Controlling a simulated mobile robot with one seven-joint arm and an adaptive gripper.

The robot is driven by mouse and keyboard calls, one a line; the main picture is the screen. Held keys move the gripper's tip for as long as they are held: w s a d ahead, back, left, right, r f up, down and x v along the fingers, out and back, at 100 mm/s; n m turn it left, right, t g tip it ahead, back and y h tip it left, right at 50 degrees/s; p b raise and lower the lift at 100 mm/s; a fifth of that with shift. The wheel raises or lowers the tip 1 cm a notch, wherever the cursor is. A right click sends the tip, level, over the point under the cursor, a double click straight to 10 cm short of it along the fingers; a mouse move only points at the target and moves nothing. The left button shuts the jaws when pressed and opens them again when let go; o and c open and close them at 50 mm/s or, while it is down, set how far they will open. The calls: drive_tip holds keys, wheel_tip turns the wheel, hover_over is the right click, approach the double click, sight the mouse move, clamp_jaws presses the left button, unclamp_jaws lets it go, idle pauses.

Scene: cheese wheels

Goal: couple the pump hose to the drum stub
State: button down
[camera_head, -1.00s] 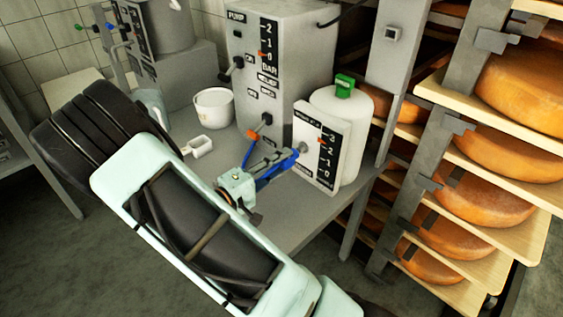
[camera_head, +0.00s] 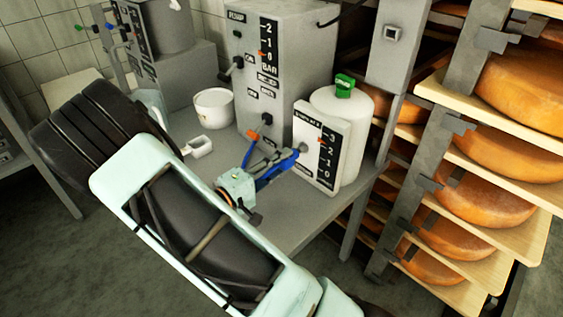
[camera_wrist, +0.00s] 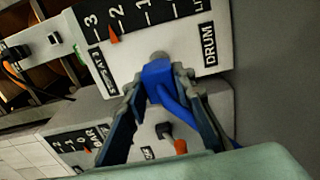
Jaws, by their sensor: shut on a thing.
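The drum (camera_head: 338,105) is a white cylinder with a green cap, behind a white panel (camera_head: 329,176) with a scale. A short grey stub (camera_head: 303,147) sticks out of the panel; it also shows in the wrist view (camera_wrist: 157,55). My gripper (camera_wrist: 160,82) is shut on the blue end of the pump hose (camera_wrist: 158,73). The hose end is right at the stub and seems to meet it; I cannot tell whether it is seated. In the head view my gripper (camera_head: 286,163) reaches up to the panel from the lower left. The fingers hide part of the hose.
The grey pump box (camera_head: 285,60) stands behind, with an orange fitting (camera_head: 253,135) low on its front. A white bucket (camera_head: 213,107) and a small white scoop (camera_head: 199,147) are on the grey bench (camera_head: 300,215). Shelves of cheese wheels (camera_head: 492,196) rise close on the right.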

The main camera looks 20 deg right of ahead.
sight(290, 157)
drive_tip(key=shift+b+x, duration=0.4)
drive_tip(key=shift+x, duration=1.1)
drive_tip(key=c, duration=1.5)
unclamp_jaws()
drive_tip(key=shift+c, duration=0.2)
drive_tip(key=v, duration=1.2)
